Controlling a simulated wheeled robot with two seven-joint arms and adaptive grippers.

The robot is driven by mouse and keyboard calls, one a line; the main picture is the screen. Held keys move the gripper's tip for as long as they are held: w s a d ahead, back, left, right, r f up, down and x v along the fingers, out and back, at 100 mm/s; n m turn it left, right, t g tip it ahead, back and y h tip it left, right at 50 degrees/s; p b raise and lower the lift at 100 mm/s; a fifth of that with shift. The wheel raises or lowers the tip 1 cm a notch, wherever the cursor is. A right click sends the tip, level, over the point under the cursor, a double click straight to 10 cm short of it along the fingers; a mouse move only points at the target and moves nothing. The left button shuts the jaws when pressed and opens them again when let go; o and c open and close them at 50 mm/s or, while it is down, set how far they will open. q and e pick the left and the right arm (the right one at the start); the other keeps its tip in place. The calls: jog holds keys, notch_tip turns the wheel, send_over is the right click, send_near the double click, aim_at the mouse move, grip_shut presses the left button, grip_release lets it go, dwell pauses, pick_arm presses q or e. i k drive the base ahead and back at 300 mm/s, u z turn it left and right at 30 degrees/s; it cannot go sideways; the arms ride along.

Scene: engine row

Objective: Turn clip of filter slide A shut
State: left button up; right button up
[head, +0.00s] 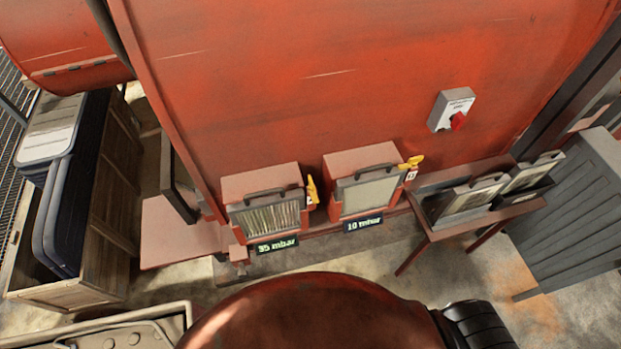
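Two red filter housings stand side by side low on the front of the red machine. The left one (262,178) holds a slide with a pleated, dirty-looking filter face (268,218) and a dark handle. The right one (360,158) holds a slide with a smoother, pale grey face (368,196). A yellow clip (312,188) at the left housing's right edge stands nearly upright. The yellow clip (411,162) at the right housing points out sideways to the right. Small white tags sit below both clips; their letters are too small to read surely. Neither gripper is in view.
Plates read "35 mbar" (277,245) and "10 mbar" (364,223). A side table (459,227) at right carries framed filters (470,198). A wooden crate (112,200) stands left. Some floor below the housings is clear.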

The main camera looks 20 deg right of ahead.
aim_at(312, 186)
jog(key=u, duration=2.5)
jog(key=k, duration=0.75)
jog(key=z, duration=1.45)
